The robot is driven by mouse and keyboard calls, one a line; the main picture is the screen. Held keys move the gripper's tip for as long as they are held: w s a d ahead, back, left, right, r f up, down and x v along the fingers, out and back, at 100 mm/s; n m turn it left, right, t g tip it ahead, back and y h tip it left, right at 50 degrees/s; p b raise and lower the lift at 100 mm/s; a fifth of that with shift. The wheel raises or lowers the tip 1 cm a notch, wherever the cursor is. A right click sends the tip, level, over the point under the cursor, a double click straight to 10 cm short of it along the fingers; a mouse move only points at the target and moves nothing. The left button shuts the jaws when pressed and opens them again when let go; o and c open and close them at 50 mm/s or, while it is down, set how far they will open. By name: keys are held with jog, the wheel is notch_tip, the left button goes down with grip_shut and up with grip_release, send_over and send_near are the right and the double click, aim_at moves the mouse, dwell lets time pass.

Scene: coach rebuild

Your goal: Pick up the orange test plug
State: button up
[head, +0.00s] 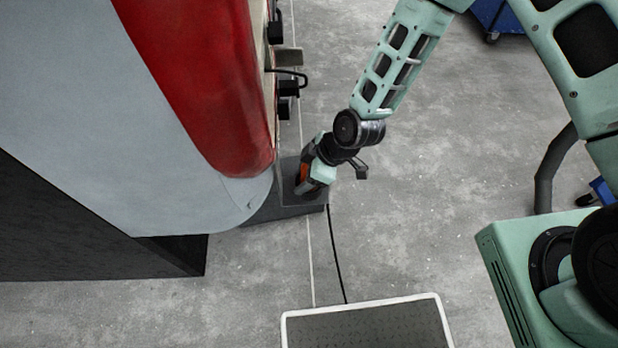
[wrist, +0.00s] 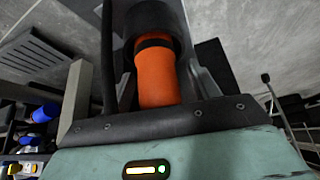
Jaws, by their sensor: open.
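The orange test plug (wrist: 157,78) is large in the middle of the wrist view, an orange cylinder with a black collar and a wider black end. It stands between the dark fingers of my gripper, close to the palm. The fingers are open, and I cannot tell whether either touches the plug. In the head view my gripper (head: 311,183) is low beside the coach's rounded corner, over a dark grey block. Only a sliver of orange (head: 303,172) shows there beside the gripper; the rest of the plug is hidden.
The red and grey coach body (head: 205,80) fills the left, close to my gripper. Black handles or brackets (head: 288,85) stick out from its side. A thin black cable (head: 335,250) runs along the floor towards a white-edged dark panel (head: 365,325).

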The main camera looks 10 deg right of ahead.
jog(key=c, duration=1.2)
